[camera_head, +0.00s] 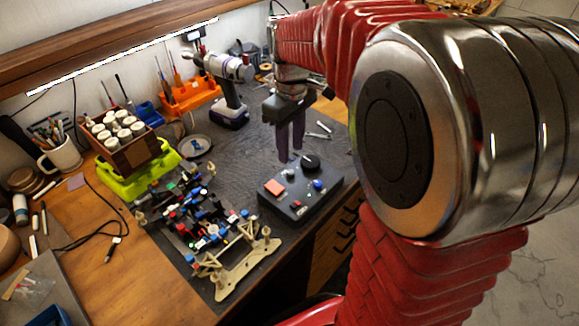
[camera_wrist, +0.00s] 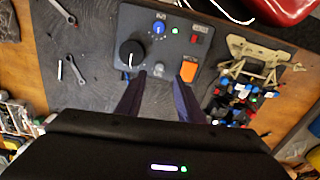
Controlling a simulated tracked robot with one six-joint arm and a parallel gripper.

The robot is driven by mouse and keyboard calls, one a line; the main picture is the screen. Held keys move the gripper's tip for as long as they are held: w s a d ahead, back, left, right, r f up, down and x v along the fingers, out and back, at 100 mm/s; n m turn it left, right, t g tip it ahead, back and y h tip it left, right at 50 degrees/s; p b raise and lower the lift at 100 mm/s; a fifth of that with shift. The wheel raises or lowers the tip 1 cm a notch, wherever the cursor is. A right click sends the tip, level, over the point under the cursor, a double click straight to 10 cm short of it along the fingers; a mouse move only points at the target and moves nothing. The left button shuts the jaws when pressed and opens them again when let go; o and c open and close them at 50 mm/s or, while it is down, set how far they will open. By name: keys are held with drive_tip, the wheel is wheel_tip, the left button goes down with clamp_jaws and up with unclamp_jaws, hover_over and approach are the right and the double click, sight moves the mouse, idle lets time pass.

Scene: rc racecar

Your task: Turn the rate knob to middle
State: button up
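A dark grey control box (camera_head: 285,207) lies on the black mat, also in the wrist view (camera_wrist: 147,42). It carries a large black knob (camera_head: 311,161), which in the wrist view (camera_wrist: 131,52) has a white pointer line aimed down the picture. It also has a smaller blue knob (camera_wrist: 159,28) and an orange button (camera_wrist: 188,71). The labels are too small to read, so I cannot tell which knob is the rate knob. My gripper (camera_head: 291,152) has its two dark fingers apart and empty, above the box's far edge; the fingers also show in the wrist view (camera_wrist: 158,100).
A racecar chassis (camera_head: 205,222) with coloured parts stands left of the box. A cordless drill (camera_head: 229,88) stands behind, left of my gripper. Small wrenches (camera_wrist: 75,70) lie on the mat beside the box. The table's front edge is close to the box.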

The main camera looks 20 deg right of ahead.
sight(291, 172)
wheel_tip(291, 172, down, 8)
drive_tip(key=shift+r, duration=0.2)
drive_tip(key=shift+c, duration=0.3)
